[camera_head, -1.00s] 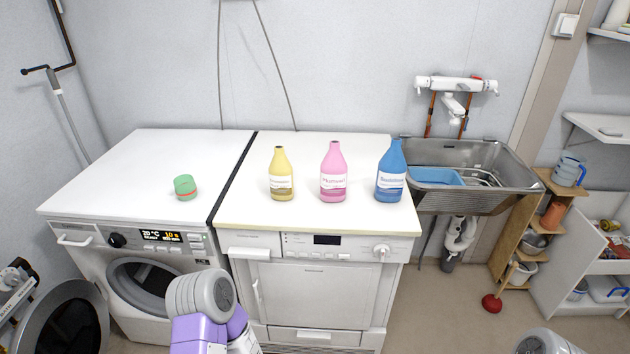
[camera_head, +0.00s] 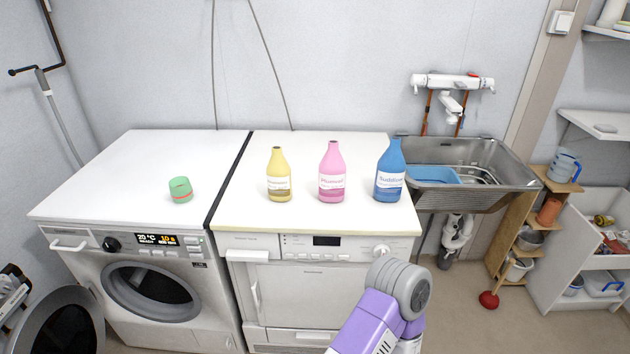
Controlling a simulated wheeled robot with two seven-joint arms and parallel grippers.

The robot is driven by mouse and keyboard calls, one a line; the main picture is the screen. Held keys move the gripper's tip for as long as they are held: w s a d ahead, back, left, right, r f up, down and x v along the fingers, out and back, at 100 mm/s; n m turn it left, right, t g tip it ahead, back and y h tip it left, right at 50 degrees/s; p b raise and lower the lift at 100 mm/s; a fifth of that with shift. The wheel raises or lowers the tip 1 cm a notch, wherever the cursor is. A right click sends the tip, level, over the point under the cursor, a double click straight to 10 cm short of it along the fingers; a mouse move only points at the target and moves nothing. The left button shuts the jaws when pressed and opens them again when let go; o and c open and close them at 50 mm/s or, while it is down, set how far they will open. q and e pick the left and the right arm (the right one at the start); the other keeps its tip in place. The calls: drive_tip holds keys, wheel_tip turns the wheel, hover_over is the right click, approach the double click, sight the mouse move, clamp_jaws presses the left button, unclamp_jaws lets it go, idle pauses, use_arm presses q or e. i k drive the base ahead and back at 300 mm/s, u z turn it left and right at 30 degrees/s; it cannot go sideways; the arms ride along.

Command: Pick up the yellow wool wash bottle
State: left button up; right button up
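The yellow bottle (camera_head: 279,176) stands upright on the white top of the right-hand machine. It has a narrow neck and a pale label, and it is the leftmost of three bottles. A pink bottle (camera_head: 332,173) stands just to its right and a blue bottle (camera_head: 390,172) stands further right. A purple and grey link of one of my arms shows at the bottom, right of centre, in front of the machine and well below the bottles. Neither gripper's fingers are in view, and nothing touches the yellow bottle.
A green cup-like item (camera_head: 181,189) sits on the washing machine (camera_head: 110,165) at left. A metal sink (camera_head: 470,205) with a blue tub (camera_head: 433,174) is at right. A wooden shelf (camera_head: 511,235) stands beyond it. The white top around the yellow bottle's left and front is clear.

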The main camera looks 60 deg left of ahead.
sight(278, 171)
drive_tip(key=i, duration=0.9)
drive_tip(key=u, duration=1.95)
